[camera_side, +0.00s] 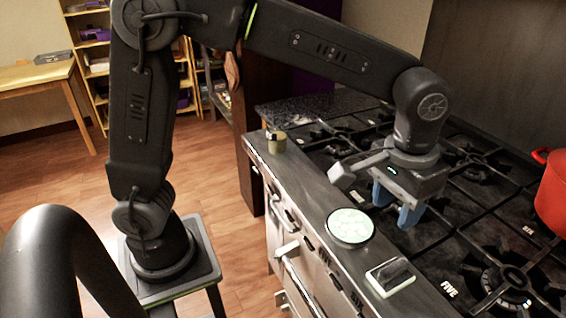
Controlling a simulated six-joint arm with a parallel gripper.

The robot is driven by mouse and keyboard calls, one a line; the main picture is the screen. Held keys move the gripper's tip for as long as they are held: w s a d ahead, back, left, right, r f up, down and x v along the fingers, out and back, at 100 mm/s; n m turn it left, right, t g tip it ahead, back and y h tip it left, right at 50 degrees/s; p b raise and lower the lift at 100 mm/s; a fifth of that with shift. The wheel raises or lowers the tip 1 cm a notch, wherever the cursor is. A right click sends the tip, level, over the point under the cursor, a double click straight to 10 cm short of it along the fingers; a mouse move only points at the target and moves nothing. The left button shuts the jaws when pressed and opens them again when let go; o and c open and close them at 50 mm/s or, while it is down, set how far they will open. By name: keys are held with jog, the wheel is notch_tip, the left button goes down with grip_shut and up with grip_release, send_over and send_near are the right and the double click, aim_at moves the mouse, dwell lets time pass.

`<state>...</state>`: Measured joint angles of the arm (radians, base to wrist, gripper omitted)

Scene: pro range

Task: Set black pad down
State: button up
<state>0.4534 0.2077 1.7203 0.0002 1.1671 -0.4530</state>
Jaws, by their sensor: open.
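The black pad (391,272) looks like a small dark block. It lies on a pale, square, tray-like piece (396,289) on the stove's metal front ledge, towards the lower right. My gripper (396,207) has blue fingers pointing down over the stove top, behind the ledge. It is open, with a gap between the fingers, and I see nothing held there. It is up and back from the black pad, clearly apart from it. Whether the fingertips touch the burner grates, I cannot tell.
A round pale-green patterned dish (350,227) sits on the ledge, left of the pad. A small olive-coloured jar (276,141) stands at the ledge's far end. A red pot (552,192) is at the right edge. Black burner grates (468,250) cover the stove.

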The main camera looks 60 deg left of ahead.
jog(key=s+a+r+t, duration=0.2)
jog(key=s+a+t, duration=0.3)
jog(key=s+a, duration=0.9)
jog(key=a, duration=0.3)
jog(key=shift+s+a, duration=0.3)
